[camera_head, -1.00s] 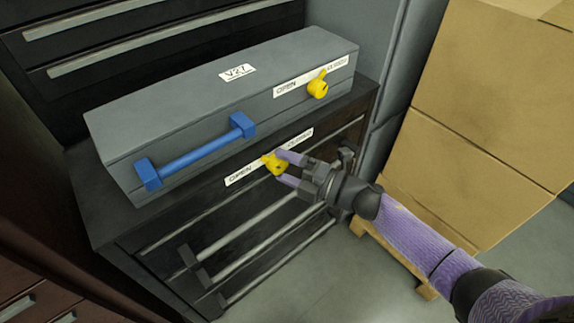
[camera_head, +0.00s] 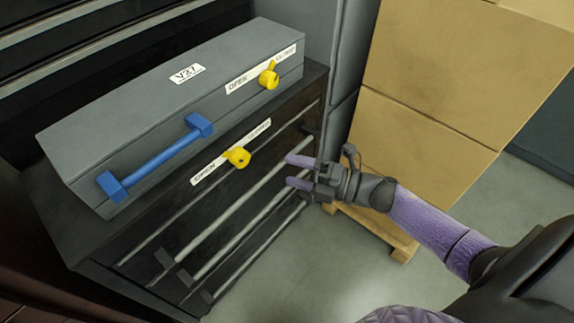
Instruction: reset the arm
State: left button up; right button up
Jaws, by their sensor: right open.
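My right gripper (camera_head: 292,171) is open and empty, with its two purple fingers pointing left. It hangs in front of the black drawer cabinet (camera_head: 110,288), right of the lower yellow knob (camera_head: 237,157) and apart from it. That knob sits at a white label strip marked OPEN and CLOSED on the cabinet's upper front. My right arm (camera_head: 430,220) comes in from the lower right. My left gripper is not in view.
A grey case (camera_head: 130,110) labelled V27 lies on the cabinet, with a blue handle (camera_head: 155,160) and an upper yellow knob (camera_head: 269,75). Cardboard boxes (camera_head: 440,80) stand on a wooden pallet (camera_head: 375,233) at the right. Grey floor (camera_head: 290,270) is clear in front.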

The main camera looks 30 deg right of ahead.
jog(key=s+d+f+m+g+h+p, duration=0.2)
jog(key=s+d+f+m+h+p, duration=0.1)
jog(key=s+f+m+h, duration=0.45)
jog(key=s+d+f+m+g+h+p, duration=0.1)
jog(key=s+d+f+m+h+p, duration=0.25)
jog(key=f+m, duration=0.6)
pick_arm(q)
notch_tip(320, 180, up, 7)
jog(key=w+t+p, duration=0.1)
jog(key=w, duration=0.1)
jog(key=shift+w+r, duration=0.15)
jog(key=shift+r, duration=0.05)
pick_arm(e)
jog(key=s+a+f+m+g, duration=0.2)
jog(key=s+g, duration=0.1)
jog(key=s, duration=0.6)
jog(key=s+a+f+m+g+h, duration=0.1)
jog(key=s+a+f+m+g, duration=0.1)
jog(key=s, duration=0.8)
jog(key=s+a+f+m+g, duration=0.1)
jog(key=s+f+m+g, duration=0.2)
jog(key=s+g, duration=0.3)
jog(key=s+f, duration=0.1)
jog(key=s, duration=0.3)
jog(key=shift+s+a+h, duration=0.2)
jog(key=shift+a+h, duration=0.2)
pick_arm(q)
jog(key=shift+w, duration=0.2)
